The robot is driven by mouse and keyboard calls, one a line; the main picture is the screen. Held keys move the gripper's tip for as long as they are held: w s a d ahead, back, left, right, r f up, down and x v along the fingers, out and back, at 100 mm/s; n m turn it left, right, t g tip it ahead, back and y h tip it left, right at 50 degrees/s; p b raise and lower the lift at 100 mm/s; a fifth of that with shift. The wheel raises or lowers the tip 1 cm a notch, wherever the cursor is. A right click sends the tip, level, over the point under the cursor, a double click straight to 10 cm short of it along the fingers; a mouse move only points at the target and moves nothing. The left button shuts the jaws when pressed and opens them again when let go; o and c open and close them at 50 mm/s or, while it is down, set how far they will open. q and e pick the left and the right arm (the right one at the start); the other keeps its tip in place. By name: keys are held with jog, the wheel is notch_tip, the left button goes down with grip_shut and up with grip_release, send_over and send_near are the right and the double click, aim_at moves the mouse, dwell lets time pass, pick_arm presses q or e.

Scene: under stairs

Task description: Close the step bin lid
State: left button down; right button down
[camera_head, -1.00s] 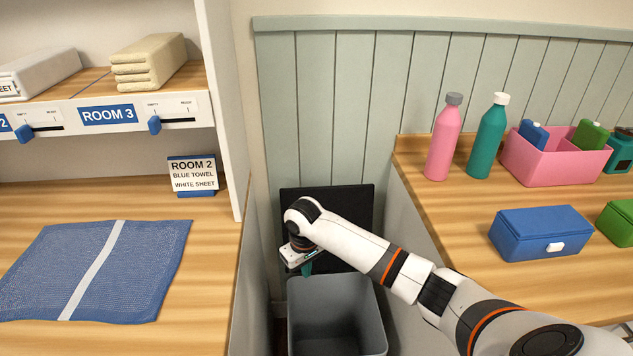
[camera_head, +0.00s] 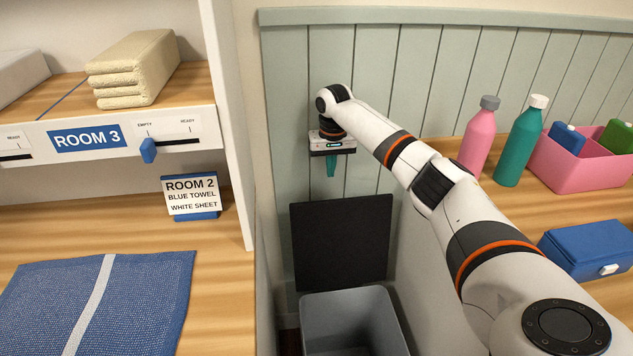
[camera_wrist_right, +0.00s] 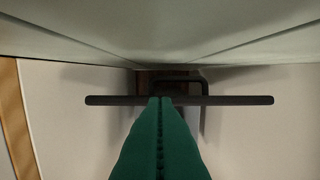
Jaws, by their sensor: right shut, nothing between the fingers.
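The step bin (camera_head: 350,322) is a grey open-topped box low between the two counters. Its black lid (camera_head: 341,242) stands upright behind it, close to the panelled wall, so the bin is open. In the right wrist view the lid (camera_wrist_right: 110,100) is a thin dark bar seen edge-on from above, beyond the fingertips. My right gripper (camera_head: 331,168) is above the lid's top edge, in front of the wall, pointing down. Its green fingers are shut and empty, and they also show in the right wrist view (camera_wrist_right: 161,105). My left gripper is not in view.
The left counter holds a blue towel (camera_head: 100,300) and a Room 2 sign (camera_head: 192,197) under a shelf. The right counter holds a pink bottle (camera_head: 478,138), a teal bottle (camera_head: 520,142), a pink bin (camera_head: 570,170) and a blue box (camera_head: 590,248). The panelled wall (camera_head: 440,80) stands close behind.

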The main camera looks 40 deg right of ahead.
jog(key=f, duration=0.9)
jog(key=shift+w+d+f, duration=0.25)
jog(key=shift+w, duration=0.05)
